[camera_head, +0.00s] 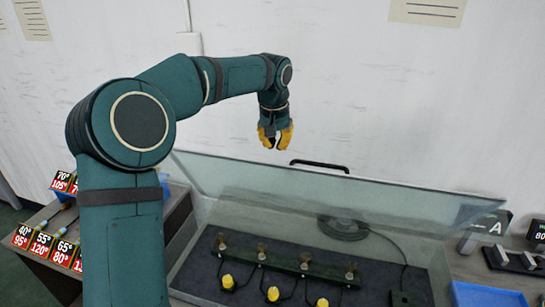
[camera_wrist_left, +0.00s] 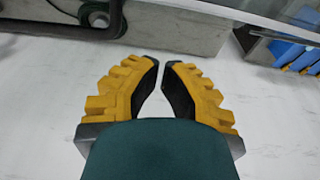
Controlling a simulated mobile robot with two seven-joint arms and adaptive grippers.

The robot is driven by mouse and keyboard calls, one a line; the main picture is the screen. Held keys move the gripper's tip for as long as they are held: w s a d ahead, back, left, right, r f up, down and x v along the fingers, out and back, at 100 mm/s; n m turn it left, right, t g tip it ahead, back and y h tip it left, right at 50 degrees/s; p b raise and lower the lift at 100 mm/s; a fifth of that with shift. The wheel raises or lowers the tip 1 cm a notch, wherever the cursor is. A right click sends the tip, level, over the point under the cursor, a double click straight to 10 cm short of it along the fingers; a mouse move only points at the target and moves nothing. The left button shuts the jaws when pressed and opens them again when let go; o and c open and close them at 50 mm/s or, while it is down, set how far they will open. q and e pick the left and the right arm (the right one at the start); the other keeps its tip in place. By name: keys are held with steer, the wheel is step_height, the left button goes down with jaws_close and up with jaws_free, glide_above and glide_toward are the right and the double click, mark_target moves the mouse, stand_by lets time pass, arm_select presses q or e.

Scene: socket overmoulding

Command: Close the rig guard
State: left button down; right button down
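The rig guard (camera_head: 400,200) is a clear panel with a black handle (camera_head: 320,166) on its top edge. It stands raised and tilted at the back of the rig, so the guard is open. My left gripper (camera_head: 275,146) points down above and to the left of the handle, apart from it. In the left wrist view its yellow fingers (camera_wrist_left: 161,66) almost meet at the tips, with nothing between them. My right gripper is not in view.
The rig bed (camera_head: 330,287) holds a bar with brass fittings and several yellow knobs. A black round base (camera_head: 342,228) with a cable sits behind them. A sign marked A (camera_head: 490,228) and a blue tray (camera_head: 487,296) are at right.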

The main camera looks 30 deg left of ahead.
arm_select(q)
steer(key=s, duration=0.1)
steer(key=s+f, duration=0.1)
steer(key=s, duration=0.1)
steer(key=shift+s+d+f, duration=0.1)
steer(key=shift+d+f, duration=0.2)
steer(key=shift+s+f, duration=0.15)
steer(key=shift+b, duration=0.3)
